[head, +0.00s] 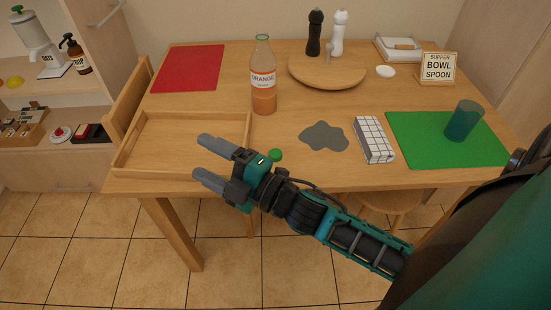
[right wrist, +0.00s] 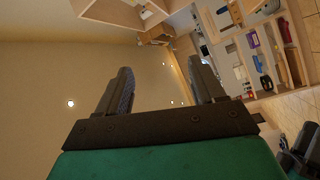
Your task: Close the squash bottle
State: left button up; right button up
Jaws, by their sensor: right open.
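The squash bottle (head: 263,85) stands upright on the table, with orange drink in its lower part and a label reading "ORANGE". Its mouth looks open, with a greenish rim and no cap seen on it. A small green round piece (head: 275,155), which looks like a cap, shows right beside my right gripper; its lower part is hidden by the gripper. My right gripper (head: 208,159) is open and empty, its fingers pointing left over the tray's front right part, nearer than the bottle. Its two spread fingers also show in the right wrist view (right wrist: 160,90).
A wooden tray (head: 122,158) lies at the table's left front. A grey blotch-shaped mat (head: 324,136), a checkered box (head: 374,140) and a teal glass (head: 463,121) on a green mat (head: 420,150) lie rightward.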

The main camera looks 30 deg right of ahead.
jog(key=s+a+r+n+g+y+b, duration=0.1)
jog(key=s+a+r+n+g+y, duration=0.3)
jog(key=n, duration=0.6)
jog(key=a+f+n+g+y+b, duration=0.15)
jog(key=n+g, duration=0.35)
jog(key=n, duration=0.5)
jog(key=s+a+r+n+g+y+b, duration=0.1)
jog(key=s+a+r+n+g+y, duration=0.3)
jog(key=n, duration=0.6)
jog(key=w+d+f+n+g+h+b, duration=0.3)
jog(key=d+f+n+h, duration=0.7)
jog(key=n, duration=0.4)
pick_arm(q)
jog(key=shift+h, duration=0.5)
jog(key=f, duration=0.1)
jog(key=w+d+f+b, duration=0.1)
jog(key=f, duration=0.1)
jog(key=w+d+f, duration=0.1)
jog(key=shift+d+f, duration=0.15)
jog(key=shift+d, duration=0.1)
pick_arm(e)
jog(key=w+d+r+n+t+h, duration=0.1)
jog(key=w+d+n+h, duration=0.1)
jog(key=d+h, duration=0.3)
jog(key=w+d+n+t+h, duration=0.2)
jog(key=w+d+n+h, duration=0.1)
jog(key=d, duration=0.8)
jog(key=shift+w+r+h, duration=0.35)
jog(key=shift+w+h, duration=0.1)
jog(key=shift+h, duration=0.8)
